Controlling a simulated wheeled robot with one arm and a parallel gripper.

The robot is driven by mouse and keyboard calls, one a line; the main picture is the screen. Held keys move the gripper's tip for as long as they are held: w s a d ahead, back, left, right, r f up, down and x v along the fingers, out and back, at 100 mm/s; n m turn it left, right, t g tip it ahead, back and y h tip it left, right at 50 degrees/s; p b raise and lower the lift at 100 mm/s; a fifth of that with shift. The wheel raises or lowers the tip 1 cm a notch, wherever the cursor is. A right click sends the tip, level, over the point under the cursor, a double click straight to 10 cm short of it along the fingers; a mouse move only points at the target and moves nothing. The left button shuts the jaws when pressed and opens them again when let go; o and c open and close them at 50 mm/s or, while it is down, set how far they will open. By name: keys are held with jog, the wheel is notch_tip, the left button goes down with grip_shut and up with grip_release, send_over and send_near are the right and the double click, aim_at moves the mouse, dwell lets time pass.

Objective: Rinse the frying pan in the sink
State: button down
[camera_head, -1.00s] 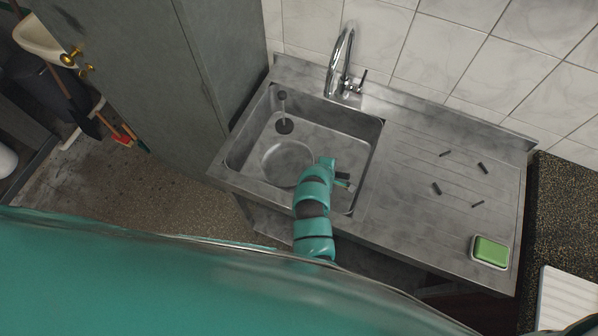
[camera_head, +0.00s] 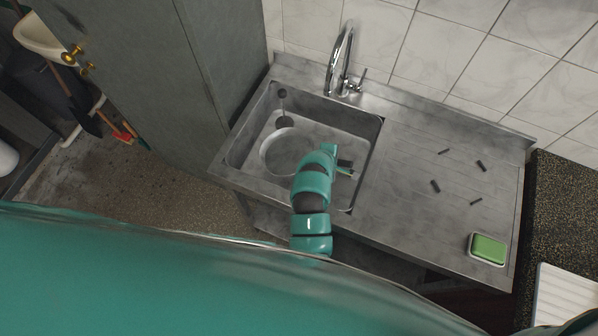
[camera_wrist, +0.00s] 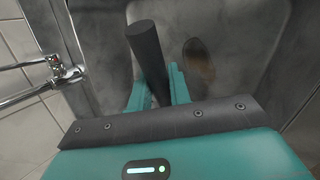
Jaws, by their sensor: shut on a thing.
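The frying pan (camera_head: 285,151) is grey and round and shows inside the sink basin (camera_head: 246,150), in its left part near the drain. My arm hides its right side in the head view. My gripper (camera_wrist: 158,84) is shut on a dark cylindrical handle (camera_wrist: 146,45) in the wrist view. In the head view my gripper (camera_head: 344,165) is over the basin's right part, partly hidden by my wrist. A brown oval patch (camera_wrist: 200,60) shows beside the handle; I cannot tell what it is on. The chrome tap (camera_head: 343,65) stands behind the basin; no water stream is clear.
The ribbed drainboard (camera_head: 410,190) to the right holds several small dark pieces (camera_head: 435,187) and a green sponge in a dish (camera_head: 488,249). A grey cabinet (camera_head: 165,80) stands close on the left. A tiled wall (camera_head: 430,50) is behind the tap.

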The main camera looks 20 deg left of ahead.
jog(key=shift+r, duration=5)
